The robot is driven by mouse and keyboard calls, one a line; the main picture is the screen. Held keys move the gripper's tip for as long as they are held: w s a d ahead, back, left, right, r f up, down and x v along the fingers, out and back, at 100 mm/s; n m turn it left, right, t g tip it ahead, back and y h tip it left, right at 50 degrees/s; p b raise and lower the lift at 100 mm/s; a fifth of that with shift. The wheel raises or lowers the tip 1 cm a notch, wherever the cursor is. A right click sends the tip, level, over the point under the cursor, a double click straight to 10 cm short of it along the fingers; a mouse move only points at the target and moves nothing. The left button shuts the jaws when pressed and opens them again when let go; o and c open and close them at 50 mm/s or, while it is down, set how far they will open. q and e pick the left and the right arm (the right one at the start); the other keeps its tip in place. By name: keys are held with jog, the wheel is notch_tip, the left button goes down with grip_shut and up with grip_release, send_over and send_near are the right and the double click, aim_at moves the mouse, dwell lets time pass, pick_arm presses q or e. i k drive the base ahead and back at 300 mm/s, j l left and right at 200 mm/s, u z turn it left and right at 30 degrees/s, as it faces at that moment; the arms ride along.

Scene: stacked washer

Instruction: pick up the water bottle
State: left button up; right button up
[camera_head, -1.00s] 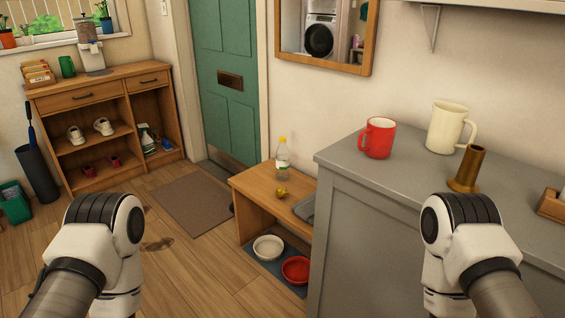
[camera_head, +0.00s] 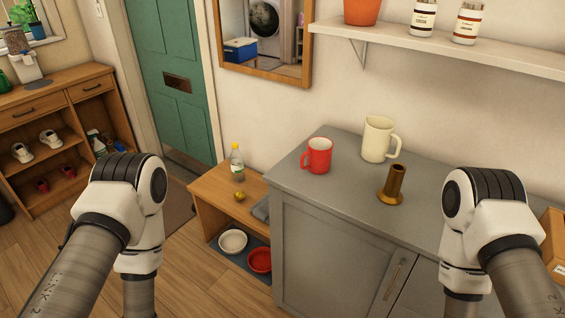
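The water bottle (camera_head: 237,163) is clear with a yellow cap and a pale label. It stands upright on a low wooden bench (camera_head: 208,195) against the wall, left of the grey cabinet. My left arm comes in at the lower left and my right arm at the lower right, both with white and black joints. Neither gripper shows in the view. The bottle is apart from both arms.
A small yellow object (camera_head: 239,196) lies in front of the bottle. A white bowl (camera_head: 232,242) and a red bowl (camera_head: 259,260) sit below. The grey cabinet (camera_head: 330,245) carries a red mug (camera_head: 318,156), a cream mug (camera_head: 378,140) and a brass holder (camera_head: 392,186).

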aim_at(235, 158)
jog(key=i+j+z, duration=0.15)
jog(key=j+z, duration=0.3)
jog(key=i+j+z, duration=0.15)
jog(key=j+z, duration=0.7)
jog(key=i+j, duration=0.1)
jog(key=j, duration=0.6)
jog(key=i+j+z, duration=0.1)
jog(key=j, duration=0.6)
jog(key=i+j+z, duration=0.1)
jog(key=j, duration=0.6)
